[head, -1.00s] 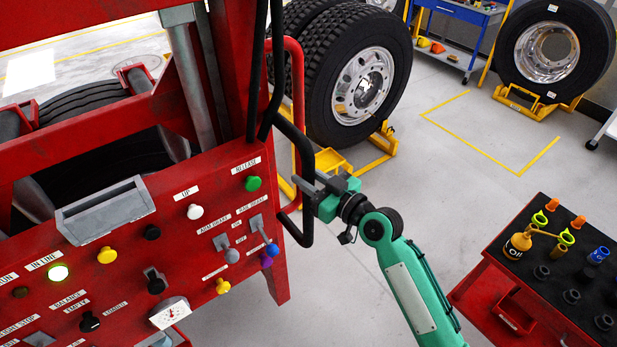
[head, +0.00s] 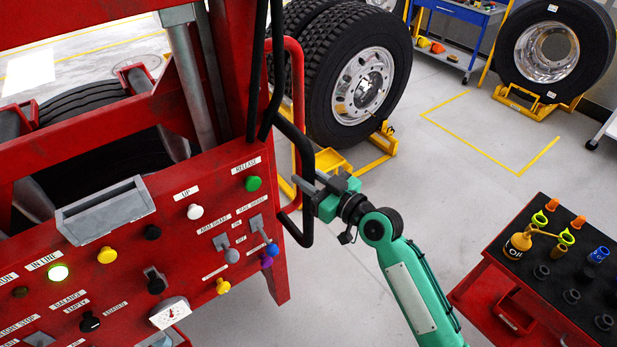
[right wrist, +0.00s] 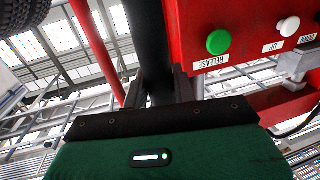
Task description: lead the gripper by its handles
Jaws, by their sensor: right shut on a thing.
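A red machine with a control panel (head: 120,265) fills the left of the head view. A black bent-tube handle (head: 307,165) stands at the panel's right edge. My right gripper (head: 309,188) is shut on this handle, on its lower upright part. In the right wrist view the black handle (right wrist: 150,40) runs down between the fingers (right wrist: 165,88), beside the panel's green RELEASE button (right wrist: 218,42). Another black tube rises along the machine's red post. My left gripper is not in view.
A truck wheel (head: 360,90) stands behind the handle by a yellow stand (head: 380,150). Another wheel (head: 548,50) stands at the back right. A red cart (head: 520,305) with a black top holding sockets and an oil can is at the right. The floor between is clear.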

